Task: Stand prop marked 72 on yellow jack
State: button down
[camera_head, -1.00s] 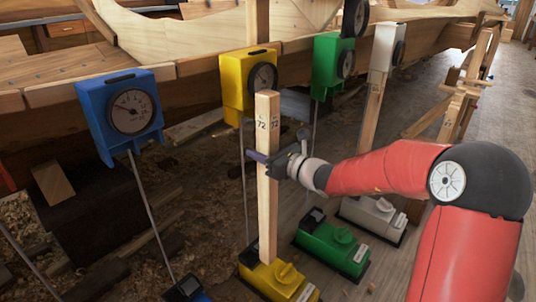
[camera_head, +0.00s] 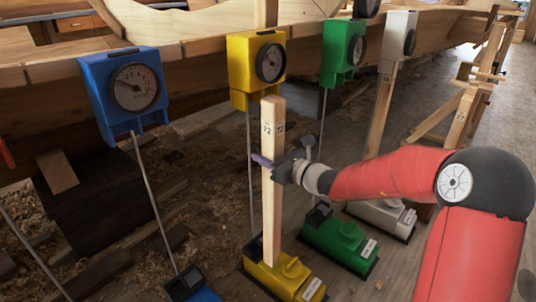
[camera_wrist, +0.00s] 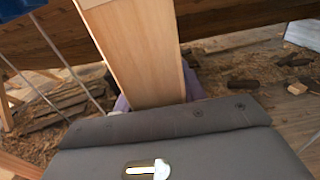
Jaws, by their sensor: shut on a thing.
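The prop marked 72 (camera_head: 272,190) is a pale wooden post, upright in the head view. My gripper (camera_head: 276,164) is shut around it above mid-height. The prop also fills the upper middle of the wrist view (camera_wrist: 140,50). The yellow jack (camera_head: 285,280) is a low base on the floor, and the prop's lower end shows at its top left part. I cannot tell whether the end touches the jack or is just in front of it. A yellow dial gauge (camera_head: 257,62) hangs on the hull behind the prop's top.
A green jack (camera_head: 340,245) and a grey jack (camera_head: 383,215) stand to the right, a blue jack (camera_head: 195,290) to the left. Blue (camera_head: 125,90), green (camera_head: 343,50) and white (camera_head: 398,38) gauges line the hull. A prop (camera_head: 380,115) stands on the grey jack.

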jog(key=shift+w+a+r, duration=0.1)
jog(key=shift+w+a, duration=0.3)
jog(key=shift+a, duration=0.15)
jog(key=b+x, duration=0.1)
jog(key=x, duration=0.5)
jog(key=shift+w+a, duration=0.2)
jog(key=shift+a, duration=0.15)
dwell(0.8)
jog(key=shift+f+b, duration=0.45)
jog(key=shift+b, duration=0.2)
dwell(0.5)
jog(key=shift+w+a, duration=0.1)
jog(key=c, duration=0.7)
grip_release()
jog(key=shift+c, duration=0.2)
jog(key=shift+f, duration=0.1)
jog(key=v, duration=0.7)
jog(key=shift+s+d, duration=0.25)
jog(key=shift+d, duration=0.05)
